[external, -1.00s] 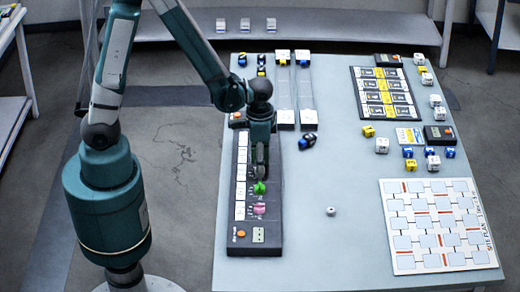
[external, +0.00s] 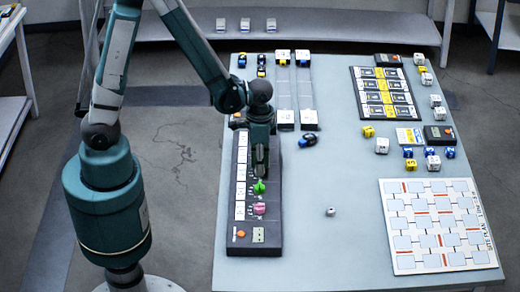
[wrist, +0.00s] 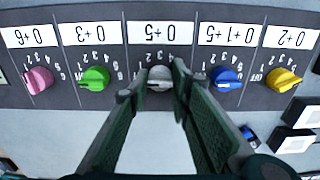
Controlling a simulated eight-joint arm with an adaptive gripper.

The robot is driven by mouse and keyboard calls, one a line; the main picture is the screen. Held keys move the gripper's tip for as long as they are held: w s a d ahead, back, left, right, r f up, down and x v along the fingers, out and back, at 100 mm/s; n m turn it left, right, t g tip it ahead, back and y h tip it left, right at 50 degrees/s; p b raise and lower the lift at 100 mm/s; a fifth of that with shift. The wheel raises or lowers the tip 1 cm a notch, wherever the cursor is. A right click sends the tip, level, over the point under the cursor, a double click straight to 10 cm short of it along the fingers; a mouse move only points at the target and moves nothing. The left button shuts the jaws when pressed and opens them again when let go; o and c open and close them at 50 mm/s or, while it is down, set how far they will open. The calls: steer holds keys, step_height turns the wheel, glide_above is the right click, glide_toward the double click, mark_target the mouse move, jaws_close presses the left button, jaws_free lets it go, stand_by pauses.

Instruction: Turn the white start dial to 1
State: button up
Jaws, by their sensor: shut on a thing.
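The white dial (wrist: 160,73) looks light grey in the wrist view, in the middle of a row of coloured dials, by a label reading 0÷5 upside down. My gripper (wrist: 159,86) is shut on it, one finger on each side. The dial's pointer and exact setting cannot be read between the fingers. In the external view my gripper (external: 261,172) reaches down onto the dark control panel (external: 262,220) and hides the white dial.
A green dial (wrist: 95,78) and a pink dial (wrist: 38,80) sit to the left. A blue dial (wrist: 228,78) and a yellow dial (wrist: 283,79) sit to the right. A small die (external: 331,211) lies on the open table right of the panel.

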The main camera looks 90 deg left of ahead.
steer(key=shift+m, duration=0.3)
steer(key=shift+m+b, duration=1)
steer(key=shift+m, duration=1.5)
steer(key=o, duration=0.9)
steer(key=shift+r, duration=0.1)
steer(key=shift+r, duration=5.9)
